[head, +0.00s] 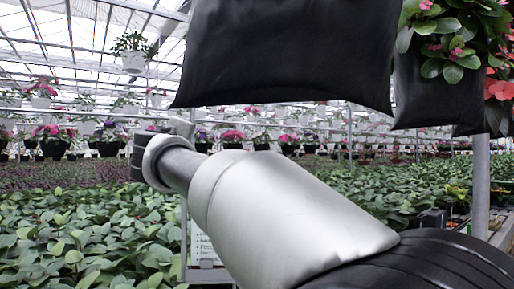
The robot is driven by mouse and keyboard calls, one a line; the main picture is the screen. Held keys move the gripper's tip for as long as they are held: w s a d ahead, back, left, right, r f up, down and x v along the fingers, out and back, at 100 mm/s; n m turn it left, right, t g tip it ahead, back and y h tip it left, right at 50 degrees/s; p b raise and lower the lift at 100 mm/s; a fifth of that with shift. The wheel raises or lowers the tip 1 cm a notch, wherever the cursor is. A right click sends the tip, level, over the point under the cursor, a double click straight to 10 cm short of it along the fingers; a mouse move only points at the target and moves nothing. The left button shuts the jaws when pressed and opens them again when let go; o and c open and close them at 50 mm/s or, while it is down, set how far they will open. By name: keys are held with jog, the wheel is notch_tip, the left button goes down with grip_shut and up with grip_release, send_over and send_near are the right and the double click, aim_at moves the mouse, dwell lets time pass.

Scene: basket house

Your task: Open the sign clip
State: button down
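A white sign (205,244) with lines of small green text hangs low in the middle left, in a pale frame beside a thin upright post (184,222). My silver arm covers its right side. No clip can be made out on the sign; it may be hidden or too small to tell. My arm reaches from the lower right to the left, above the sign. A dark part at its far end, possibly my gripper (137,156), is seen from behind; no fingertips show. I cannot tell if it is open or shut.
A large black bag (285,60) hangs close above my arm. More black bags with pink-flowered plants (440,90) hang at the right, near a grey post (480,185). Dense leafy plants (75,235) fill the left. Hanging pots (55,148) line the back.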

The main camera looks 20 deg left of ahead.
jog(key=shift+r, duration=0.15)
jog(key=c, duration=1.7)
grip_release()
jog(key=shift+o, duration=0.2)
